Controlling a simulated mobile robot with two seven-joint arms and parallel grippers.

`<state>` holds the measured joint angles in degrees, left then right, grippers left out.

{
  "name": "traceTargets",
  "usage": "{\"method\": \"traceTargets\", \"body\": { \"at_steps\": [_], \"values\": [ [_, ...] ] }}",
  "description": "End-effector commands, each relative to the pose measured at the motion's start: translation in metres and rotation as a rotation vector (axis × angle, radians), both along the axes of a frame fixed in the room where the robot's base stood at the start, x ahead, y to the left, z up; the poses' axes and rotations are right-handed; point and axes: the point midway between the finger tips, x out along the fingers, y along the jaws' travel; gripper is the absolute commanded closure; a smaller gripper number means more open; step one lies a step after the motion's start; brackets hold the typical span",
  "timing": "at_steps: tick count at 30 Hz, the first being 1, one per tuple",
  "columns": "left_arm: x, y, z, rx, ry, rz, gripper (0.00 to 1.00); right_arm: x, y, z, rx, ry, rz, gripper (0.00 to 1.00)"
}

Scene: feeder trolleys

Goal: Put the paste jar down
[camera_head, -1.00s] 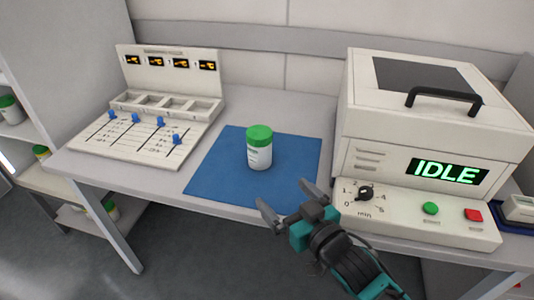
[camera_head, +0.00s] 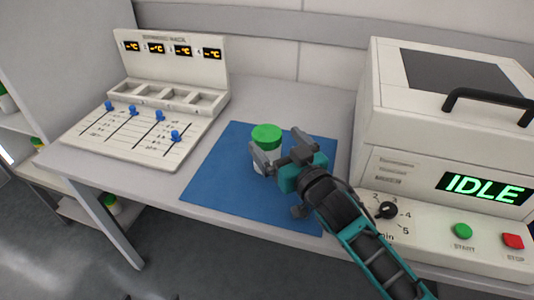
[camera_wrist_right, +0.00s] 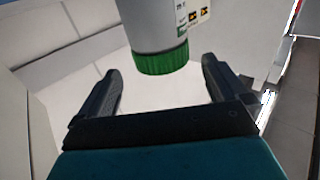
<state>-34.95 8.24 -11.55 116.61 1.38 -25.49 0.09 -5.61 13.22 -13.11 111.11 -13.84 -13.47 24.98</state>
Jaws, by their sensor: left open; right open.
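The paste jar, white with a green lid (camera_head: 267,136), stands upright on the blue mat (camera_head: 215,180). My right gripper (camera_head: 280,148) is at the jar in the head view and hides much of its body. The right wrist view shows the jar (camera_wrist_right: 168,30) upside down in the picture, with its green lid between the open fingers (camera_wrist_right: 160,75). Gaps show on both sides of the lid, so the fingers look clear of it. My left gripper is not in view.
A control rack (camera_head: 130,140) with blue sliders and empty slots stands to the left. A white machine (camera_head: 410,140) reading IDLE, with a dial (camera_head: 386,210) and green and red buttons, stands close to my right arm. The mat's left part is bare.

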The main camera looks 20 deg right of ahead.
Motion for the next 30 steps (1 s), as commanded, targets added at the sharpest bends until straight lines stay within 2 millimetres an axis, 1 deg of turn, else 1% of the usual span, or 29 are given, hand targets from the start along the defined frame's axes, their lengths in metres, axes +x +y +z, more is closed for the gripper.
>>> {"method": "traceTargets", "body": {
  "at_steps": [1,3,8,15,18,21,27,30],
  "values": [
    [0.001,0.0,0.0,0.001,-0.001,-0.001,0.04,0.006,0.001,0.0,0.0,-0.002,0.001,0.0],
    [0.001,0.0,0.0,0.001,-0.004,-0.001,0.04,0.01,0.003,0.0,0.0,0.0,0.001,0.0],
    [0.005,0.001,0.002,0.003,-0.012,-0.004,0.04,0.018,0.005,0.0,0.0,0.0,0.0,0.0],
    [0.007,-0.001,0.0,0.0,-0.016,-0.01,0.04,0.05,0.014,0.001,0.0,-0.001,0.001,0.0],
    [0.007,-0.003,0.0,-0.001,-0.018,-0.013,0.04,0.059,0.016,0.001,0.0,0.0,0.001,0.0],
    [0.008,-0.003,0.002,-0.002,-0.019,-0.013,0.04,0.063,0.017,0.001,0.0,0.0,0.001,0.0],
    [0.009,-0.004,0.004,-0.004,-0.022,-0.013,0.04,0.063,0.017,0.001,0.0,0.001,0.001,0.0],
    [0.009,-0.004,0.004,-0.004,-0.022,-0.013,0.04,0.063,0.017,0.001,0.0,0.001,0.001,0.09]
  ]
}}
